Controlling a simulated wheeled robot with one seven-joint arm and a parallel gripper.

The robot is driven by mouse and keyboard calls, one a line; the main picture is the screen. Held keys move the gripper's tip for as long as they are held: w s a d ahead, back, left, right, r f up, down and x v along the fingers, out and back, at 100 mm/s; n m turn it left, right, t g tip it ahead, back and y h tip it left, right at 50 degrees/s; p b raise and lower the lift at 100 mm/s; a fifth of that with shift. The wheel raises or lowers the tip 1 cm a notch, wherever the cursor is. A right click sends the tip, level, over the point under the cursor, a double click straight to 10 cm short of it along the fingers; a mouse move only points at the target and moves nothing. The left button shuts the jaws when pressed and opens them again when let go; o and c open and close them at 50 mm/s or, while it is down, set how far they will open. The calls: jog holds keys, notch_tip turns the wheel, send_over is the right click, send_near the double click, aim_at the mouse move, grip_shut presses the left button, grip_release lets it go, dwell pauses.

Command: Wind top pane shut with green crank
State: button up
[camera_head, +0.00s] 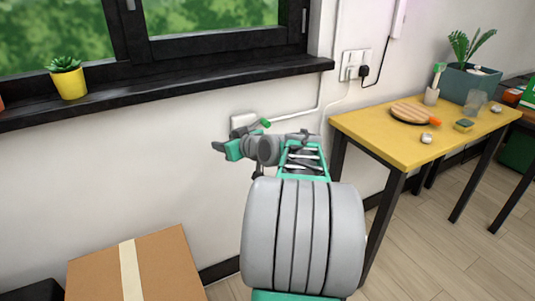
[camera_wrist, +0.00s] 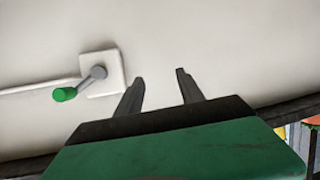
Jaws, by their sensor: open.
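The crank is on the white wall below the window sill, with a green knob (camera_head: 265,122) at the end of a short grey arm. In the wrist view the green knob (camera_wrist: 64,94) points to the lower left of its white square plate (camera_wrist: 114,66). My gripper (camera_wrist: 160,77) is open and empty, its two dark fingers facing bare wall to the right of the plate. In the head view my gripper (camera_head: 219,146) is just below and left of the crank, partly covering it. The dark-framed window (camera_head: 130,45) shows only its lower part; its top pane is out of view.
A black sill (camera_head: 200,83) with a yellow plant pot (camera_head: 70,84) juts out above. A cardboard box (camera_head: 175,265) stands at lower left. A yellow table (camera_head: 400,160) with small items stands at right. A pale conduit (camera_head: 300,112) runs from the crank along the wall.

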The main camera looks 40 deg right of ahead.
aim_at(269, 126)
jog(key=s+d+f+m+t+h+b, duration=0.1)
jog(key=s+d+t+h+b, duration=0.15)
jog(key=d, duration=0.55)
jog(key=s+d+f+m+t+h+b, duration=0.15)
jog(key=s+d, duration=0.25)
jog(key=d, duration=0.4)
jog(key=shift+n+g, duration=0.3)
jog(key=shift+n, duration=0.15)
jog(key=x, duration=0.2)
jog(key=b+x, duration=0.1)
jog(key=x, duration=0.1)
jog(key=r+x, duration=0.1)
jog(key=x, duration=0.2)
jog(key=shift+w+a, duration=0.1)
jog(key=shift+a, duration=0.05)
grip_shut()
jog(key=shift+r, duration=0.15)
